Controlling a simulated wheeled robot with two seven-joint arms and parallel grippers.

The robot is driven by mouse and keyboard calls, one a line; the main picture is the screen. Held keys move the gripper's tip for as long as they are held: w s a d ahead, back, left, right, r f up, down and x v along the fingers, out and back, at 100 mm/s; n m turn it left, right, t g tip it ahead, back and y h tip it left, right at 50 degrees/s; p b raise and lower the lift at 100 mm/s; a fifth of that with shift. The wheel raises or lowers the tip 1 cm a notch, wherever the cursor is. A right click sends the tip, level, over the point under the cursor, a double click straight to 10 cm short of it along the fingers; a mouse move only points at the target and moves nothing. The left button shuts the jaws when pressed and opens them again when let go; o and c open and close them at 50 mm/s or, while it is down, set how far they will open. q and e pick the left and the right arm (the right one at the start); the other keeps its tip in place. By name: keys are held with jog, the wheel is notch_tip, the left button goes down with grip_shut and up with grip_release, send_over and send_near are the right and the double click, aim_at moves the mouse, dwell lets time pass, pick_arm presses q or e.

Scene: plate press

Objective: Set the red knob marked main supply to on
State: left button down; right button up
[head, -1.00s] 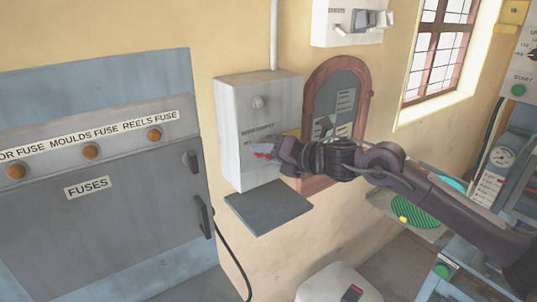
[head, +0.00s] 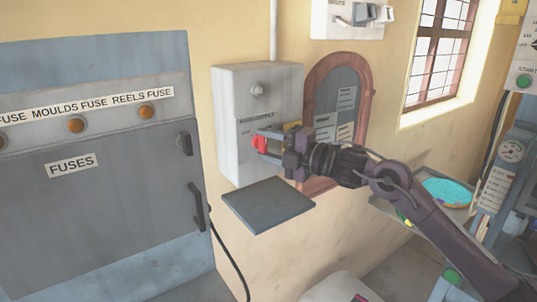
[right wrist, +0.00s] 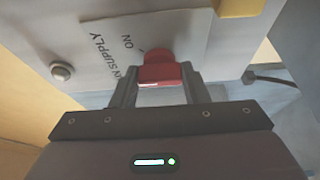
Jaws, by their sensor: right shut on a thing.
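The red knob (head: 261,144) sits on the front of a grey wall box (head: 228,125) marked main supply. In the right wrist view the knob (right wrist: 161,68) lies between the two fingers, beside a label (right wrist: 135,50) that reads "ON" and part of "MAIN SUPPLY". My right gripper (head: 268,146) is shut on the knob, its fingers on either side of it. The exact angle of the knob against the ON mark is hard to tell. My left gripper is not in view.
A dark shelf plate (head: 268,204) juts out below the box. A grey fuse cabinet (head: 110,190) with handles stands at the left. An arched framed board (head: 345,95) hangs right of the box. A machine with a start button (head: 524,81) stands at the far right.

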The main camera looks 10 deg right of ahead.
jog(key=m+b, duration=0.1)
jog(key=m, duration=0.1)
jog(key=m+t+b, duration=0.1)
jog(key=m, duration=0.1)
jog(key=shift+a+f+m+t+y, duration=0.1)
jog(key=shift+f+m+t+y, duration=0.2)
jog(key=shift+f+y, duration=0.1)
jog(key=shift+m+t+b, duration=0.55)
jog(key=shift+m+t, duration=0.45)
jog(key=shift+m, duration=1.4)
jog(key=shift+r+h, duration=0.1)
jog(key=shift+h, duration=0.2)
jog(key=o, duration=1)
jog(key=shift+s, duration=0.1)
